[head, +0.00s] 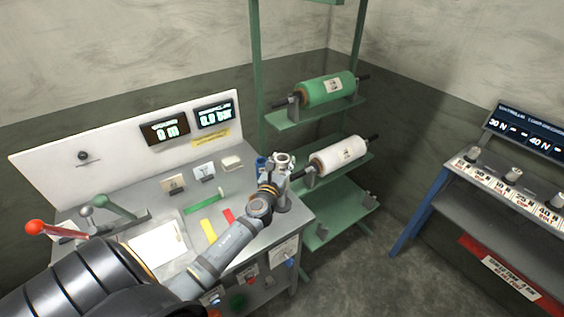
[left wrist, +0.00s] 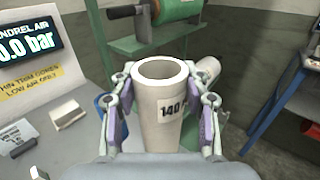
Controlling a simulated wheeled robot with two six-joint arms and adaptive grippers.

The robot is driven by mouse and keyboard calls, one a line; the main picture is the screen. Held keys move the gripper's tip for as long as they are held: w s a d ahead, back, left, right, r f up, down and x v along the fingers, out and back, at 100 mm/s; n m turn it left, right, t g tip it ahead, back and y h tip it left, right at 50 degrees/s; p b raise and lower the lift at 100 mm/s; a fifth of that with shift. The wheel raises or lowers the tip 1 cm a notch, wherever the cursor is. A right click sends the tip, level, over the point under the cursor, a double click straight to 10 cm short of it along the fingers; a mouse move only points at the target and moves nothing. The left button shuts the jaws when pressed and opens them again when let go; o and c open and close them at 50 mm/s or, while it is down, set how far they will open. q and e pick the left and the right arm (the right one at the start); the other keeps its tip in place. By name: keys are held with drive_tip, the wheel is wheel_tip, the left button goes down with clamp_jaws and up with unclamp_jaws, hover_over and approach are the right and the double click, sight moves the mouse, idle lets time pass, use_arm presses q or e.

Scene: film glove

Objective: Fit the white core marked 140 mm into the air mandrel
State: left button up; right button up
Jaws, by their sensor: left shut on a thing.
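The white core (left wrist: 160,115) carries a label reading 140; the rest of the label is cut off by the finger. My left gripper (left wrist: 166,100) is shut around its sides, and its open upper end faces the wrist camera. In the head view, my left gripper (head: 272,182) holds the core (head: 284,160) at the right end of the grey bench, near the rack. I cannot tell whether its lower end touches the bench. I cannot pick out the air mandrel for sure. My right gripper is not in view.
A green rack (head: 285,119) bears a green roll (head: 318,90) and a white roll (head: 345,151) on shafts, close behind the core. The bench (head: 140,200) carries levers, papers and small blocks. A mandrel air display (left wrist: 20,48) reads 0.0 bar. A blue-legged table (head: 418,215) stands right.

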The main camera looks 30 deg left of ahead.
use_arm(q)
drive_tip(key=shift+f+b, duration=1.6)
drive_tip(key=shift+f, duration=0.25)
drive_tip(key=shift+f+b, duration=3.05)
drive_tip(key=shift+f, duration=0.2)
drive_tip(key=o, duration=1.2)
drive_tip(key=v, duration=1.2)
drive_tip(key=shift+f, duration=0.1)
